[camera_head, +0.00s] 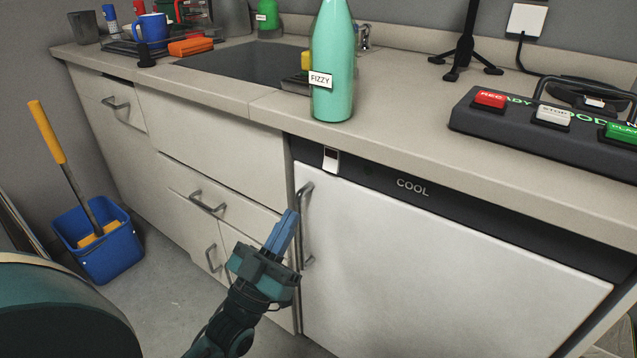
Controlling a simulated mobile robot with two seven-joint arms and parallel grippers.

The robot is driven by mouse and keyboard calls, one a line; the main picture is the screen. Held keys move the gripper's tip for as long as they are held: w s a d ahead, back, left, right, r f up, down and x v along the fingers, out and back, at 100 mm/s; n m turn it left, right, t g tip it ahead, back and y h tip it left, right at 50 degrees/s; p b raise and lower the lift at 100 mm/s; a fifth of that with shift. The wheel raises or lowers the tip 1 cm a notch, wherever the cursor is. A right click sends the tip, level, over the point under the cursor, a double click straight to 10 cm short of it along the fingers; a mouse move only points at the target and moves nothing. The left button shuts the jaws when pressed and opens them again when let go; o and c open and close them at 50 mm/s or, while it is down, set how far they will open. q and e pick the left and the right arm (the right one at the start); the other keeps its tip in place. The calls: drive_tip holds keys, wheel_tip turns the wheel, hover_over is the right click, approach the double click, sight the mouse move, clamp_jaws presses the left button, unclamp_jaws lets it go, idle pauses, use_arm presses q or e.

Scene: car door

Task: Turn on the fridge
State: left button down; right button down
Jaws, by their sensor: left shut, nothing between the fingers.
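The fridge (440,270) stands under the counter with its white door shut. A dark panel (480,205) marked COOL runs along its top. A small switch (331,160), white below and dark with a reddish mark above, sits at the panel's left end. Its on or off state is unclear. The vertical door handle (307,225) is at the door's left edge. My left gripper (290,218) is shut and empty, fingers pointing up, just left of the handle and below the switch in the picture. Whether it touches the handle cannot be told. My right gripper is not in view.
A teal FIZZY bottle (333,70) stands on the counter (400,120) above the switch. A black button box (550,125) with red, white and green buttons is at right. Drawer handles (206,204) stick out left of my gripper. A blue bucket (105,250) stands on the floor.

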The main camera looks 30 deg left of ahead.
sight(329, 163)
use_arm(q)
drive_tip(key=w+r, duration=0.1)
drive_tip(key=w, duration=0.1)
drive_tip(key=w+r+b, duration=0.1)
drive_tip(key=w, duration=0.2)
drive_tip(key=w+d+r, duration=0.1)
drive_tip(key=w, duration=0.2)
drive_tip(key=shift+w+d+r, duration=0.1)
drive_tip(key=shift+r, duration=0.1)
drive_tip(key=shift+w, duration=0.45)
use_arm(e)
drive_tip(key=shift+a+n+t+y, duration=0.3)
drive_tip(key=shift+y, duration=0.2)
